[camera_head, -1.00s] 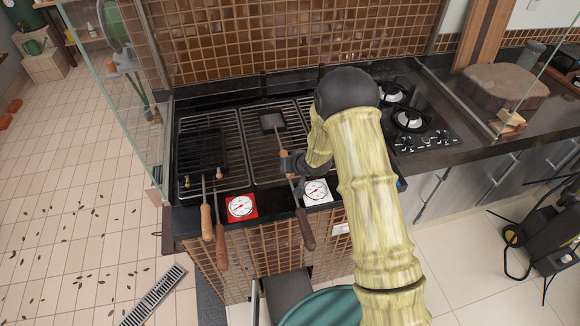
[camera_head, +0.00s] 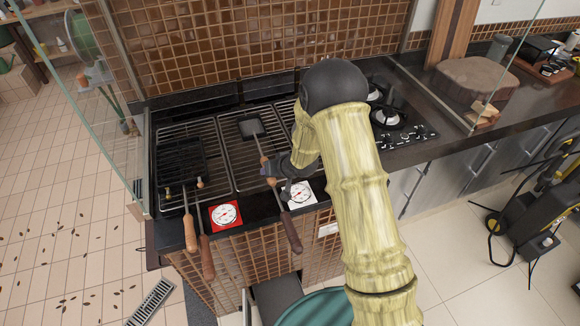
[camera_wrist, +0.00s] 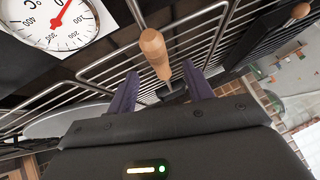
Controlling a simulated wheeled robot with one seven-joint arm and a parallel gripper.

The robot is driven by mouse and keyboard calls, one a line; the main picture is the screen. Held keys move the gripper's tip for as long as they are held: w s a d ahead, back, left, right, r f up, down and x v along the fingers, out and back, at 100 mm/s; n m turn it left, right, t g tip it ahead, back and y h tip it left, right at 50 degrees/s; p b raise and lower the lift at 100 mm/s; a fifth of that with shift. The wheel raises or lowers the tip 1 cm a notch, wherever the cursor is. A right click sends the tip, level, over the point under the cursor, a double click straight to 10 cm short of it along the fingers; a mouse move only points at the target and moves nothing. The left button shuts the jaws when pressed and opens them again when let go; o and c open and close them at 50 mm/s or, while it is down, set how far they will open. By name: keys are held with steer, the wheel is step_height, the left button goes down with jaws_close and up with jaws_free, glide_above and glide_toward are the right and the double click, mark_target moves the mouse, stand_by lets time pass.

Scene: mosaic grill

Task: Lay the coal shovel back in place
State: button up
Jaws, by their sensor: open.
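The coal shovel, with a dark square head (camera_head: 250,128), lies on the middle grill grate in the head view. Its wooden handle points toward the front edge and is partly hidden by my gripper (camera_head: 273,177). In the wrist view the light wooden handle (camera_wrist: 155,54) shows between the two purple fingers of my gripper (camera_wrist: 160,87). The fingers are apart and open; I cannot tell whether they touch the handle.
A red gauge (camera_head: 225,215) and a white gauge (camera_head: 299,194) sit on the front ledge. A dark-handled tool (camera_head: 291,233) juts over the edge beside my gripper. Two more wooden-handled tools lie left. Glass panels and a gas hob (camera_head: 402,135) flank the grill.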

steer(key=b+v, duration=0.1)
steer(key=v, duration=1.3)
steer(key=shift+s+d+r, duration=0.15)
steer(key=shift+s, duration=0.05)
steer(key=s+d+r+m+g+h, duration=0.1)
steer(key=s+d+r+g+h, duration=0.1)
steer(key=s+d, duration=0.3)
steer(key=s+d+r+m+g+h, duration=0.1)
steer(key=s+d, duration=0.5)
steer(key=s, duration=0.7)
steer(key=shift+r+g+h, duration=0.5)
steer(key=shift+r+h, duration=0.15)
steer(key=shift+h, duration=0.05)
steer(key=shift+w+d, duration=0.1)
steer(key=shift+c, duration=0.2)
